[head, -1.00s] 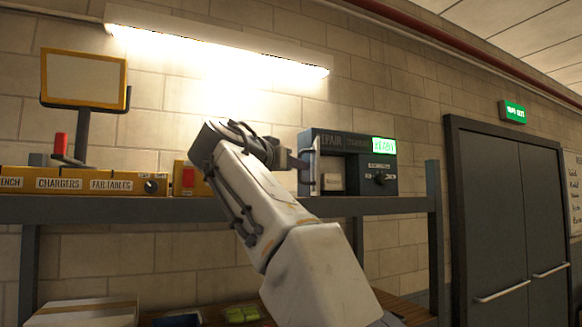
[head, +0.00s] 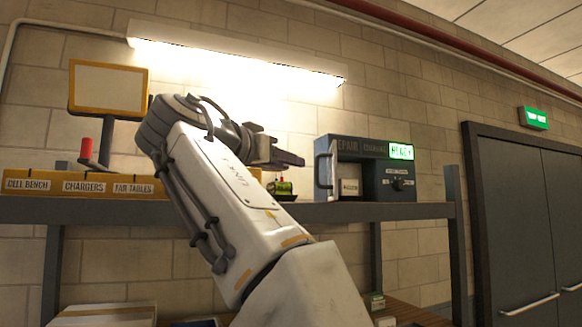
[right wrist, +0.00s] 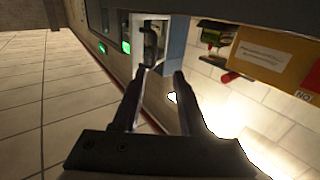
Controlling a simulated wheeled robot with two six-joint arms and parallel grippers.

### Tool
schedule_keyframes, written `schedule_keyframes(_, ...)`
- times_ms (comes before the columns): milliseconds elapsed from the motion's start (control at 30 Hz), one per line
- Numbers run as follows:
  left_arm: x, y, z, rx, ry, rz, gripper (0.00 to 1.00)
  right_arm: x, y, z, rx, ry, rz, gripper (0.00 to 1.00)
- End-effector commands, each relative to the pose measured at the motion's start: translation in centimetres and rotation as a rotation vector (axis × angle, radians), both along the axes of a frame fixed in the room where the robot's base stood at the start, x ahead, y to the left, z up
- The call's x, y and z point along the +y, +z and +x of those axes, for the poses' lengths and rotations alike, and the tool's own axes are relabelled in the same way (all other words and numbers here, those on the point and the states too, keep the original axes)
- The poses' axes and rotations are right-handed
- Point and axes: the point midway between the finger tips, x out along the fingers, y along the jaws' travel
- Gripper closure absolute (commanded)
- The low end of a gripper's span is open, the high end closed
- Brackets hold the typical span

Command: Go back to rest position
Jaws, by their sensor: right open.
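My right gripper (head: 290,160) is at the end of the white arm, above the shelf and left of the charger unit (head: 376,183). Its two fingers are apart with nothing between them in the right wrist view (right wrist: 162,76). The charger is a dark blue-grey box with a lit green display, a knob and an upright grey handle (head: 325,170) on its left side. A gap shows between my fingers and the handle in the head view. The charger front also shows beyond the fingertips in the right wrist view. My left gripper is not in view.
The grey shelf (head: 400,211) runs under the gripper. A small green and red item (head: 281,188) is on it, left of the charger. Yellow labelled bins (head: 85,186) and a framed stand (head: 108,90) are at left. A dark double door (head: 530,220) is at right.

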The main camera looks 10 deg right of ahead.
Motion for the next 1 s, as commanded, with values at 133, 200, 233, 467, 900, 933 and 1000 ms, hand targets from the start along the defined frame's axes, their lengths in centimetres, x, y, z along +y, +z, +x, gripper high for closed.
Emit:
schedule_keyframes(133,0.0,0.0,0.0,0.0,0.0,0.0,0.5,0.0,0.0,0.0,0.0,0.0,0.0,0.58)
schedule_keyframes(200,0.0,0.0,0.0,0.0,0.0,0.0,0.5,0.0,0.0,0.0,0.001,0.0,-0.001,0.58)
schedule_keyframes(233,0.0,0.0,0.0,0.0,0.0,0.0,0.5,0.0,0.0,0.0,0.001,0.0,-0.001,0.58)
schedule_keyframes(467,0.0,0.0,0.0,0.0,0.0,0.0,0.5,0.0,0.0,0.0,0.002,0.001,-0.001,0.58)
schedule_keyframes(900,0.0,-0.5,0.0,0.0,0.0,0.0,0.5,7.0,-15.3,3.6,0.567,0.405,-0.199,0.58)
schedule_keyframes(933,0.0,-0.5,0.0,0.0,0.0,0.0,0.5,7.6,-17.2,3.3,0.621,0.445,-0.209,0.58)
schedule_keyframes(1000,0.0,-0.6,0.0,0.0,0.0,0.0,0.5,8.5,-21.7,2.3,0.746,0.536,-0.229,0.58)
